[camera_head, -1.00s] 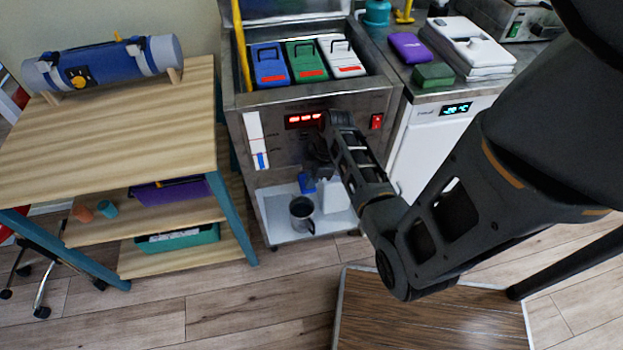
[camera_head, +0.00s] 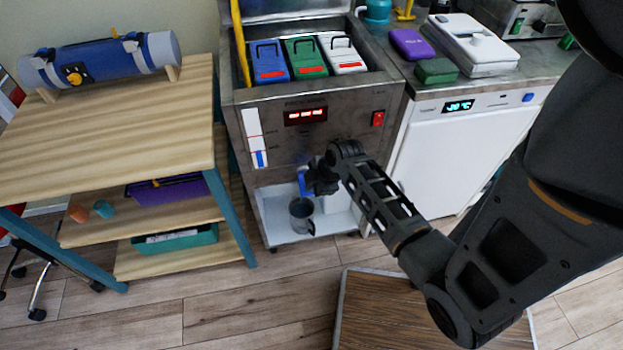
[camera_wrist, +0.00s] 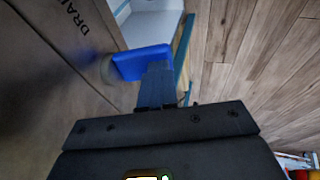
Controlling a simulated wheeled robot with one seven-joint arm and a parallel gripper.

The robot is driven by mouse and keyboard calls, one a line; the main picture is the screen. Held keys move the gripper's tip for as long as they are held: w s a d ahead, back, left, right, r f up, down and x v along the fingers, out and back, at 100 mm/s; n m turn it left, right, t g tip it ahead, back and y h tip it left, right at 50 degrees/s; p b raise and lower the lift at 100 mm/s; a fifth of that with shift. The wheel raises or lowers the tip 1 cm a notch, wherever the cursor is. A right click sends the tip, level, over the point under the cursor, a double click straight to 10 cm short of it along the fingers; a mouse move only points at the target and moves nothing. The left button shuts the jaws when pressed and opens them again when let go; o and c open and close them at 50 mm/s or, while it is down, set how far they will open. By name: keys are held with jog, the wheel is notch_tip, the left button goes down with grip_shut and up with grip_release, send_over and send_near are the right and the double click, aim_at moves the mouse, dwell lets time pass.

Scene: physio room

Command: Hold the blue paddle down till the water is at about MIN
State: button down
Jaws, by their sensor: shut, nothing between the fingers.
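The blue paddle (camera_head: 302,183) sits low on the front of the steel tank (camera_head: 350,110). In the wrist view the paddle (camera_wrist: 140,62) is just beyond my fingertips. My gripper (camera_head: 310,180) is shut and empty, its fingertips (camera_wrist: 157,68) at the paddle's near edge. They overlap it in the picture; I cannot tell whether they press on it. The upright level gauge (camera_head: 253,130) on the tank's left front is white above, with a short blue column (camera_head: 261,158) at the bottom. Its small marks are too small to read.
A dark mug (camera_head: 301,214) stands on the white tray (camera_head: 280,236) below the paddle. A red display (camera_head: 306,117) and red switch (camera_head: 377,118) are on the tank front. A wooden shelf table (camera_head: 120,130) stands left, a white cabinet (camera_head: 455,150) right.

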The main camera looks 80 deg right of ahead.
jog(key=shift+r, duration=0.1)
jog(key=shift+r+p, duration=0.7)
jog(key=shift+p, duration=0.1)
jog(key=shift+r, duration=0.1)
